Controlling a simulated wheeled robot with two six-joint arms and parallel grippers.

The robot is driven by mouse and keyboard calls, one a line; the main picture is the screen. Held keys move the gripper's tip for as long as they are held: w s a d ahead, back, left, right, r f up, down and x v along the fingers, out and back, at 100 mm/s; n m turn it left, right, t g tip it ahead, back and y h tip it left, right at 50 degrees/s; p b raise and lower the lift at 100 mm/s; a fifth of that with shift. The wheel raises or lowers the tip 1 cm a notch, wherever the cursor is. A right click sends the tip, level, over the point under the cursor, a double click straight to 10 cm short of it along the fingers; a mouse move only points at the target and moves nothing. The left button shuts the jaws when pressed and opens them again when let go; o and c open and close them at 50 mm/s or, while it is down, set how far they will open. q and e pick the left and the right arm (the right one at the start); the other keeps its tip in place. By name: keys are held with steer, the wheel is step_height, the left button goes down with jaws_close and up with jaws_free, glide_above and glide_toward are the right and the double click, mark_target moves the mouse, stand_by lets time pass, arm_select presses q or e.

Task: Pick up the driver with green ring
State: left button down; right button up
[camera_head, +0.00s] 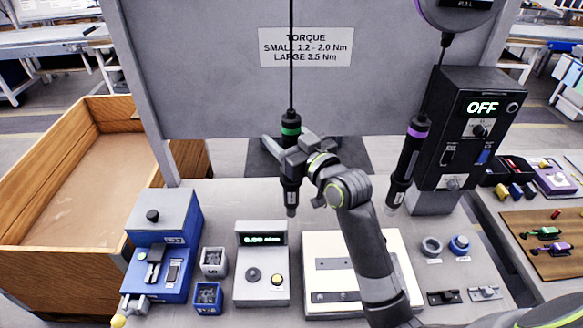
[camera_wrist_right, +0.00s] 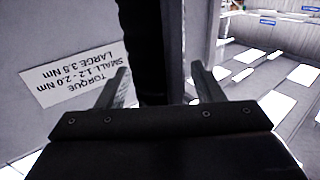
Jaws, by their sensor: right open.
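The driver with the green ring (camera_head: 291,124) hangs upright on a dark cable in front of the grey panel. My right gripper (camera_head: 284,146) is at its body, just below the green ring. In the right wrist view the dark driver (camera_wrist_right: 145,45) stands between the two spread fingers of the gripper (camera_wrist_right: 160,85); I cannot tell whether either finger touches it. The gripper hides part of the driver's middle, and its lower end shows below. A second driver with a purple ring (camera_head: 417,130) hangs tilted to the right. My left gripper is not in view.
A dark control box (camera_head: 462,125) reading OFF stands right of the purple-ring driver. On the table below are a blue station (camera_head: 172,268), a grey display unit (camera_head: 262,290) and a white plate (camera_head: 318,245). A wooden bin (camera_head: 75,165) stands at the left.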

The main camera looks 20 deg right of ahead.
jaws_close()
steer(key=shift+r, duration=0.1)
stand_by(0.3)
